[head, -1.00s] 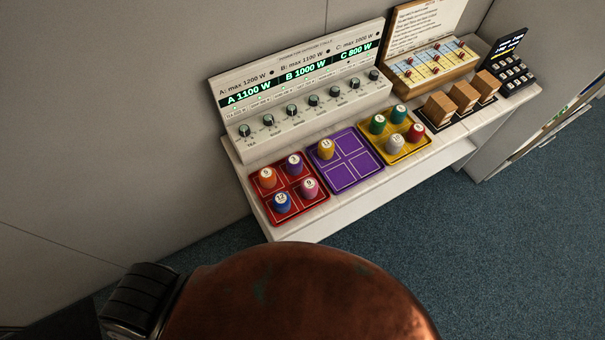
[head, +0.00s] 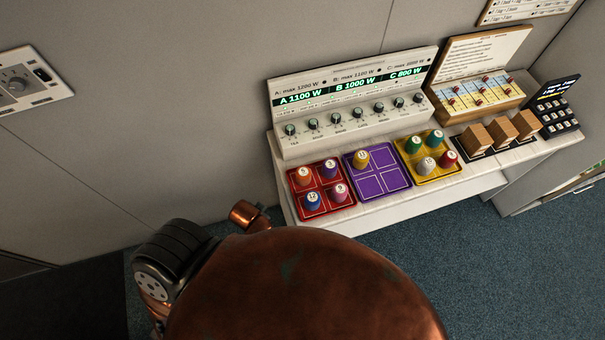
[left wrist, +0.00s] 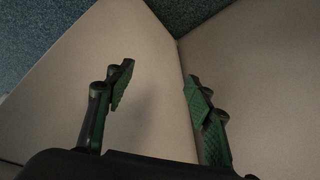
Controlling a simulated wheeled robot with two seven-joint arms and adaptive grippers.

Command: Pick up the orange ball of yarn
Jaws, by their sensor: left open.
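An orange spool-like piece with a numbered white top (head: 304,176) stands upright in the back left square of the red tray (head: 327,209). It is the only orange piece I see on the trays, and it looks like a small cylinder rather than a loose ball. My left gripper (left wrist: 158,88) shows in the left wrist view with its two fingers spread and nothing between them. Bare beige panels lie beyond the fingers, and no yarn shows there. In the head view a copper part of my arm is left of the shelf, apart from the red tray. My right gripper is not in view.
The shelf (head: 400,205) also holds a purple tray (head: 384,182) with one yellow piece and a yellow tray (head: 434,178) with several pieces. Behind stands a dial panel (head: 360,112). Wooden blocks (head: 502,135) and a black keypad (head: 556,106) are at right.

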